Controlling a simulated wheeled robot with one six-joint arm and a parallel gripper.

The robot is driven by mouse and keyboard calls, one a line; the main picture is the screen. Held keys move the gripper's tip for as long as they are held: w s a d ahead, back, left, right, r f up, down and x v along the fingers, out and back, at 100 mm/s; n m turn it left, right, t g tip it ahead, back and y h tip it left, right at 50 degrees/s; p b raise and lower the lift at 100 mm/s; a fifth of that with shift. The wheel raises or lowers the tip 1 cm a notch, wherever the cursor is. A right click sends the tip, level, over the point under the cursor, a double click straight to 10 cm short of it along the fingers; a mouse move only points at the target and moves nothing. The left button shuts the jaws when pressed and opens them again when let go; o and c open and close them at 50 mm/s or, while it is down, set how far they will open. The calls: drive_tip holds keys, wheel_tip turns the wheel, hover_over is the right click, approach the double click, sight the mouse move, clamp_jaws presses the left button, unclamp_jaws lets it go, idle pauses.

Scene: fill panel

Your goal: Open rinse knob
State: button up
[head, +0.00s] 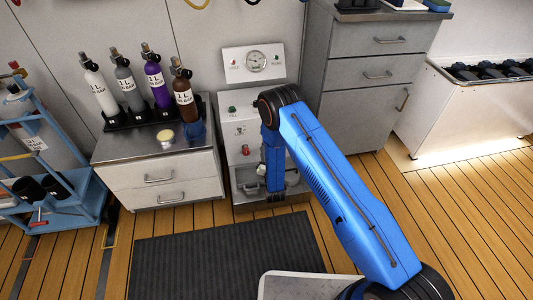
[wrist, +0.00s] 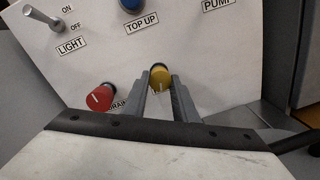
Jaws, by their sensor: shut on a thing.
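In the wrist view my gripper (wrist: 163,92) has its two grey fingers on either side of a yellow knob (wrist: 160,76), shut on it. A white line marks the knob's face and points roughly downward in the picture. Any label under this knob is hidden behind the fingers, so I cannot read "rinse". In the head view my blue arm reaches down to the white panel cabinet (head: 238,134) and covers the knob.
A red knob (wrist: 100,97) labelled DRAIN sits just left of my fingers. A blue TOP UP knob (wrist: 131,4) and a LIGHT toggle switch (wrist: 45,19) are above. A counter (head: 122,148) with several bottles stands left of the cabinet. A dark mat (head: 225,262) lies in front.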

drive_tip(key=o, duration=1)
drive_tip(key=shift+o, duration=0.2)
drive_tip(key=shift+s, duration=0.15)
drive_tip(key=v, duration=1.7)
